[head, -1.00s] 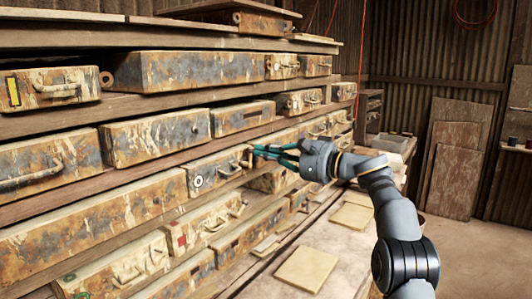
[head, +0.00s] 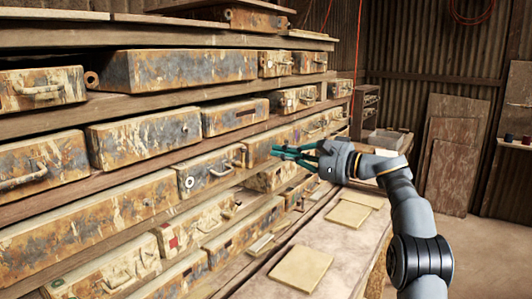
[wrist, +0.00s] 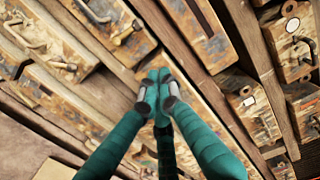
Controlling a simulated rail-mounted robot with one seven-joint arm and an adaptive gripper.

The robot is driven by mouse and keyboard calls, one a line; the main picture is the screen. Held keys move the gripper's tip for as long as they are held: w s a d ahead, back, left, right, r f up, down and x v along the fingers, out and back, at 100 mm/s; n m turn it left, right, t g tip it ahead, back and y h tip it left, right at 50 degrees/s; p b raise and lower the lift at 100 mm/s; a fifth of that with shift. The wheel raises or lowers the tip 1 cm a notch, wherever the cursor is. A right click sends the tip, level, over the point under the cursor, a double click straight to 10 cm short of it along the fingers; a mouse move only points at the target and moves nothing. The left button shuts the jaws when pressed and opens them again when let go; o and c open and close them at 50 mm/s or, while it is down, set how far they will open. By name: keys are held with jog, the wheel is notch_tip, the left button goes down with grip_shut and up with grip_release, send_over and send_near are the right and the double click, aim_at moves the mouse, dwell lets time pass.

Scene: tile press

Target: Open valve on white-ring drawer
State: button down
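The white-ring drawer (head: 207,172) is a rusty, cream-painted front in the middle row of the head view, with a white ring at its left end and a handle beside it. Its valve (head: 241,153), a small brass-brown fitting, sits at the right end. In the wrist view the valve (wrist: 128,31) shows at upper left; its exact turn is hard to read. My gripper (head: 274,150) has teal fingers. The fingers are together and empty, to the right of the valve and apart from it, in front of the neighbouring drawer. It also shows mid-frame in the wrist view (wrist: 158,80).
Other rusty drawers fill the rack above, below and beside, including one with a red label (head: 172,242). A low bench (head: 330,250) with square tiles (head: 301,269) runs along the rack's front. The floor at right is clear.

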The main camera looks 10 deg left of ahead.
jog(key=b+v, duration=0.2)
jog(key=v, duration=0.4)
jog(key=shift+s, duration=0.5)
jog(key=shift+r, duration=0.15)
